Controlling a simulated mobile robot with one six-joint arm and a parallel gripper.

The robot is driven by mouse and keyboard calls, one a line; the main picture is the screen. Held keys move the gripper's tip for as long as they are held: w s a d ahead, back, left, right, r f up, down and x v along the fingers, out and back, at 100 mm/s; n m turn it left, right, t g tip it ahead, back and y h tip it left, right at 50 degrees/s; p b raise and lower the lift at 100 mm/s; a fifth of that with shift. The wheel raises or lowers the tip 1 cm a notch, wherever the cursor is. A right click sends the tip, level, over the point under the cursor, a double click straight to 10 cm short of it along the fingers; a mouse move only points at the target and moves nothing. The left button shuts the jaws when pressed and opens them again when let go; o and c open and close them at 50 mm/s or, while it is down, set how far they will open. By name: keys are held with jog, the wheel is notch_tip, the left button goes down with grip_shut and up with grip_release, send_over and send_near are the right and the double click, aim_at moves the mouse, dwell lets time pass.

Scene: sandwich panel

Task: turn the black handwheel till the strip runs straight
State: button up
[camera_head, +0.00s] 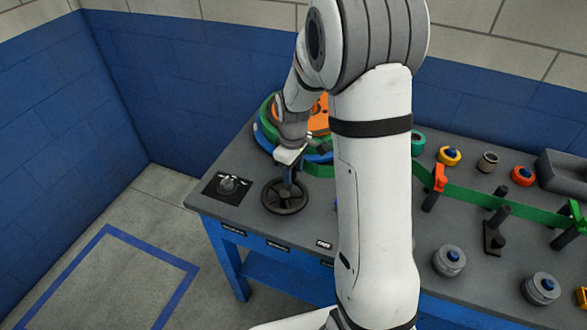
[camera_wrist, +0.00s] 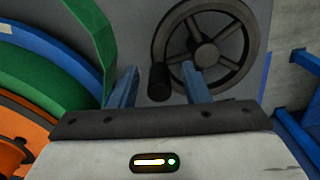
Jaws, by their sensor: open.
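The black handwheel (camera_head: 285,197) lies flat near the front left of the grey table. In the wrist view, the handwheel (camera_wrist: 250,48) shows its spokes, hub and an upright black knob (camera_wrist: 159,82) on the rim. My gripper (camera_head: 288,178) is over the wheel's far side, pointing down. In the wrist view, the open blue fingers of my gripper (camera_wrist: 158,70) stand either side of the knob, with a gap visible on both sides. The green strip (camera_head: 475,203) runs from the reel side past posts to the right. My arm hides part of it.
A green, blue and orange reel (camera_head: 262,130) stands behind the wheel. A black plate with a grey knob (camera_head: 228,185) lies left of the wheel. An orange-topped post (camera_head: 439,178), dark posts and several weights or knobs stand right of my arm. A blue wall is behind.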

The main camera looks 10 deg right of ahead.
aim_at(306, 191)
jog(key=shift+c, duration=0.4)
grip_shut()
jog(key=shift+s+d+m, duration=0.1)
jog(key=shift+m, duration=0.2)
jog(key=shift+s+d+f+m+b, duration=0.15)
jog(key=shift+m+b, duration=0.1)
jog(key=shift+m, duration=0.2)
jog(key=shift+s+d+r+m+b, duration=0.15)
jog(key=shift+m+b, duration=0.1)
jog(key=shift+m, duration=0.2)
jog(key=m, duration=0.1)
jog(key=s+m+b, duration=0.1)
jog(key=shift+d+f+m, duration=0.1)
jog(key=shift+d+m, duration=0.3)
jog(key=s+m, duration=0.1)
jog(key=m, duration=0.2)
jog(key=shift+s+d+b, duration=0.25)
jog(key=shift+s+b, duration=0.1)
jog(key=shift+s+m, duration=0.6)
jog(key=shift+m, duration=0.7)
